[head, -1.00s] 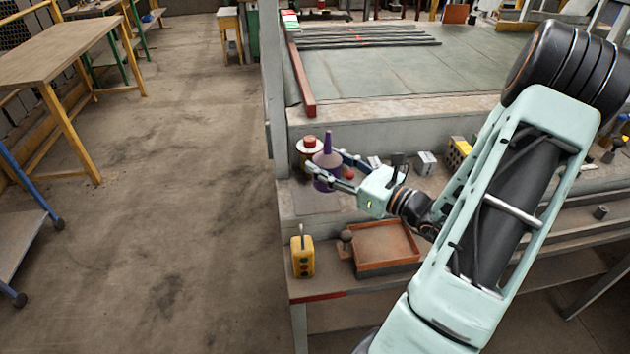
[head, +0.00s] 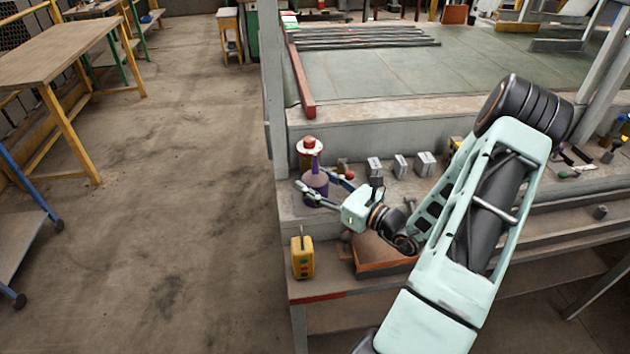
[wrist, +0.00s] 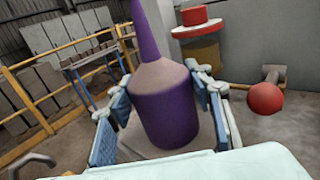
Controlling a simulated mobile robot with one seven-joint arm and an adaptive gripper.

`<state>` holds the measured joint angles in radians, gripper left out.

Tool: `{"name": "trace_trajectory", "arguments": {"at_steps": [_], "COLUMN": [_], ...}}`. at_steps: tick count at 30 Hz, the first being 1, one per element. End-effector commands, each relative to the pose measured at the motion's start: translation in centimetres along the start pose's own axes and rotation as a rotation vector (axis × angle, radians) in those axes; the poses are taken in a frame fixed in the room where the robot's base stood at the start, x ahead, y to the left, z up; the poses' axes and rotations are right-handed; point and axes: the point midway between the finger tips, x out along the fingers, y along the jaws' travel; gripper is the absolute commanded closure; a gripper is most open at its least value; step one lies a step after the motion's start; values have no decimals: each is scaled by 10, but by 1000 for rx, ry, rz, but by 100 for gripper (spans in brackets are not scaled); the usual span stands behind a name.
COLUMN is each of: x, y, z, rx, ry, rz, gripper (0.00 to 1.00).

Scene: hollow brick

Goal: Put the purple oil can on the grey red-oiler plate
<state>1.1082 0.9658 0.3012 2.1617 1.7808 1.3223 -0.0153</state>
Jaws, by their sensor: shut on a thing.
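The purple oil can (head: 315,183), with a tall thin spout, is between the fingers of my gripper (head: 322,190). It also fills the middle of the wrist view (wrist: 163,105), with a blue pad on each side. My gripper is shut on its body. The can looks about upright, above or on the left end of the grey bench ledge. I cannot tell whether its base touches. A pale grey patch (wrist: 135,150) under the can in the wrist view may be the plate; the can and fingers hide most of it. The red-topped oiler (head: 308,148) stands just behind the can.
A red ball-ended part (wrist: 265,98) lies right of the can. Grey blocks (head: 400,166) stand further right on the ledge. A yellow control box (head: 302,256) and an orange tray (head: 380,264) are on the lower shelf in front. A grey post (head: 272,90) rises at the left.

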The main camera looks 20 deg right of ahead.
Motion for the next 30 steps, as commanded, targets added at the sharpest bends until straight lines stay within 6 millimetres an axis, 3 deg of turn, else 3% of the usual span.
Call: {"name": "trace_trajectory", "arguments": {"at_steps": [7, 8, 12, 23, 30], "x": [0, 0, 0, 0, -45], "y": [0, 0, 0, 0, -2], "z": [-4, -3, -3, 3, -1], "rx": [0, 0, 0, 0, -1], "ry": [-2, 0, 0, 0, 2], "rz": [0, 0, 0, 0, -4], "gripper": [85, 50, 35, 35, 35]}}
